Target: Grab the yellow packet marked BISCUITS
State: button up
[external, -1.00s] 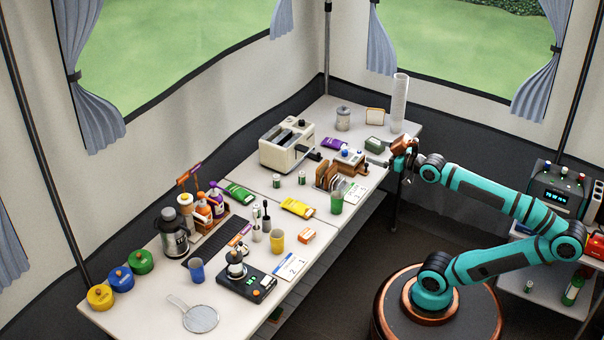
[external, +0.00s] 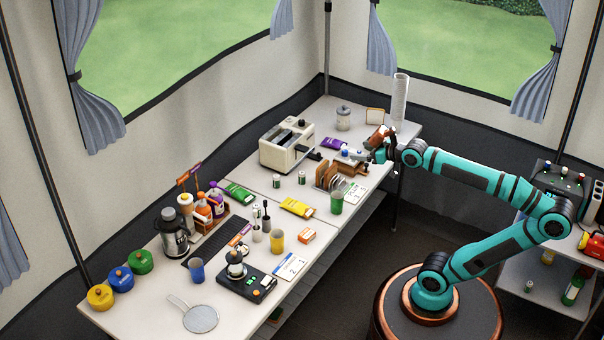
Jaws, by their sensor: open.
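The yellow packet (external: 297,207) lies flat near the middle of the long white table, at the seam between two table sections. Its print is too small to read. A green packet (external: 239,192) lies to its left and a purple packet (external: 334,143) lies farther back. My gripper (external: 376,148) is open over the right edge of the table's far part, well behind and to the right of the yellow packet. Its fingers are small in this view, and I see nothing held in them.
A toaster (external: 287,146) stands behind. Dark bottles (external: 266,221) and a yellow cup (external: 277,241) stand in front of the packet.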

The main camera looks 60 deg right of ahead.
jog(key=w+a+f+g, duration=0.1)
jog(key=w+f+g, duration=0.2)
jog(key=w, duration=0.3)
jog(key=w+a+f+g, duration=0.2)
jog(key=w+f+g, duration=0.15)
jog(key=w, duration=0.35)
jog(key=g, duration=0.8)
send_over(298, 205)
notch_tip(298, 205, down, 21)
jog(key=shift+a+r, duration=0.1)
jog(key=shift+r, duration=0.05)
jog(key=shift+w+f, duration=0.1)
jog(key=shift+f, duration=2.5)
jog(key=c, duration=1.1)
jog(key=shift+c, duration=0.2)
